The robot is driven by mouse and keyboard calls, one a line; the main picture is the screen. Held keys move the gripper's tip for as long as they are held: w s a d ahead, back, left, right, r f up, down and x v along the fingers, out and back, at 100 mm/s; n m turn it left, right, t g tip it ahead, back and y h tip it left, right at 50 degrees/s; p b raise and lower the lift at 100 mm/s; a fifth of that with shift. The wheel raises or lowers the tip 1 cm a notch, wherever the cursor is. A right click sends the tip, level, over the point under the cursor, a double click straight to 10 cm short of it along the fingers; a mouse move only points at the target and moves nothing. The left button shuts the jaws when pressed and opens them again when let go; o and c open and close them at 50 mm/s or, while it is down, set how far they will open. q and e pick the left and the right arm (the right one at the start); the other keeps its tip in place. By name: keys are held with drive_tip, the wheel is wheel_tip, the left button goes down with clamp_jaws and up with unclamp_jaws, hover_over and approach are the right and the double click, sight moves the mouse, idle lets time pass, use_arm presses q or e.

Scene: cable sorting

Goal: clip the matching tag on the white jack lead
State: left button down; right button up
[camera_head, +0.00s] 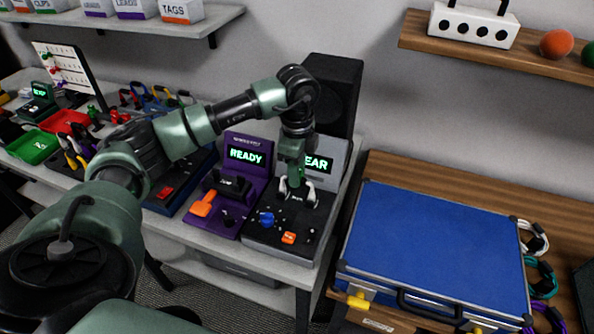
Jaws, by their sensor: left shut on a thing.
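My left gripper (297,184) reaches down from above onto the grey-black tester (270,218), whose screen reads "EAR", its left part hidden by my arm. The gripper is shut on what looks like the white jack lead (312,198); small white loops show on both sides of the fingers, low over the tester's top. Whether its plug sits in the tester cannot be told. A box labelled TAGS (181,11) stands on the upper left shelf. No single matching tag can be made out. My right gripper is not in view.
A purple machine (235,185) reading "READY", with an orange lever, stands left of the tester. A black speaker (338,92) is behind. A green tray (33,147) lies far left.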

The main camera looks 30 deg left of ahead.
use_arm(q)
drive_tip(key=c, duration=1)
unclamp_jaws()
drive_tip(key=shift+c, duration=0.2)
drive_tip(key=shift+o, duration=0.2)
drive_tip(key=o, duration=0.5)
drive_tip(key=shift+r+p, duration=2.9)
drive_tip(key=shift+r, duration=1.15)
